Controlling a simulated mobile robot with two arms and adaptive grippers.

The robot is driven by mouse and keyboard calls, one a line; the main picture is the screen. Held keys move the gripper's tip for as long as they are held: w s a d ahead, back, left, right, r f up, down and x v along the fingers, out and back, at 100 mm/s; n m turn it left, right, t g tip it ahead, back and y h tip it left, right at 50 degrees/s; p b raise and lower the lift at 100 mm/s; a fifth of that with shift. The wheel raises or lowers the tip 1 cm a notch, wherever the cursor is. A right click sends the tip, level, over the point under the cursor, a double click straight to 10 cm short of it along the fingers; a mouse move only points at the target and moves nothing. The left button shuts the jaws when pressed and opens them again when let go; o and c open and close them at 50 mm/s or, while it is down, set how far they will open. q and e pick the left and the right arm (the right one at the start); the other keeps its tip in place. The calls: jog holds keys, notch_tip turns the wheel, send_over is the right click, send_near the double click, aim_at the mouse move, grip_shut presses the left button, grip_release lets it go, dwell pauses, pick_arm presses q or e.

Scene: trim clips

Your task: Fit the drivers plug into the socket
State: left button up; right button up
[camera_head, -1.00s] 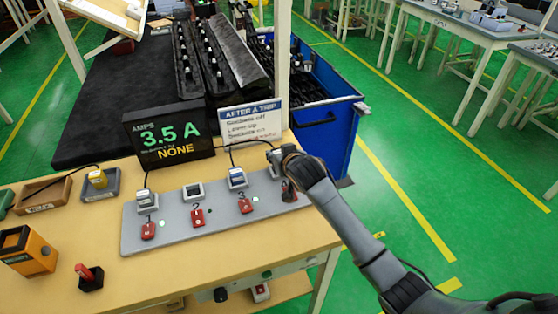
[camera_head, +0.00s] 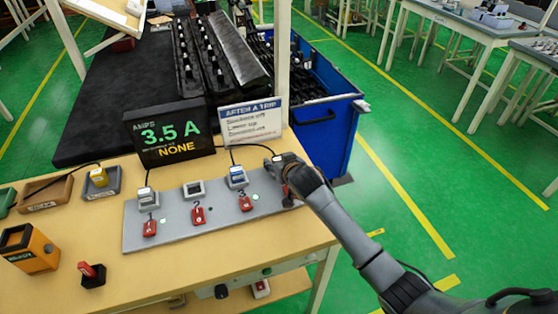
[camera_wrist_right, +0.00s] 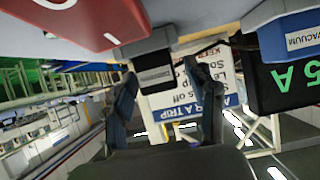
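A grey socket strip (camera_head: 170,235) lies on the bench with numbered positions and red switches. A cabled plug stands at position 1 (camera_head: 146,199), a blue-labelled one at position 3 (camera_head: 237,176); the socket at position 2 (camera_head: 193,189) looks empty. The blue one reads VACUUM in the wrist view (camera_wrist_right: 300,38). A yellow plug (camera_head: 99,177) sits in a grey tray at the left; I cannot read which is the drivers plug. My right gripper (camera_head: 277,164) is at the strip's right end, fingers apart (camera_wrist_right: 165,95) below a grey-and-black socket or plug (camera_wrist_right: 155,70). My left gripper is not in view.
An ammeter display (camera_head: 168,135) reads 3.5 A and NONE. A sign (camera_head: 252,122) stands behind the strip. An orange box (camera_head: 30,250) and a red-topped black block (camera_head: 91,274) are at front left. A blue bin (camera_head: 330,135) stands behind the bench's right end.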

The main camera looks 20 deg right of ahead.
jog(key=shift+r, duration=0.25)
jog(key=shift+s, duration=0.25)
jog(key=v, duration=1.1)
jog(key=shift+s+r+b, duration=0.15)
jog(key=shift+s+b, duration=0.1)
jog(key=shift+b, duration=0.1)
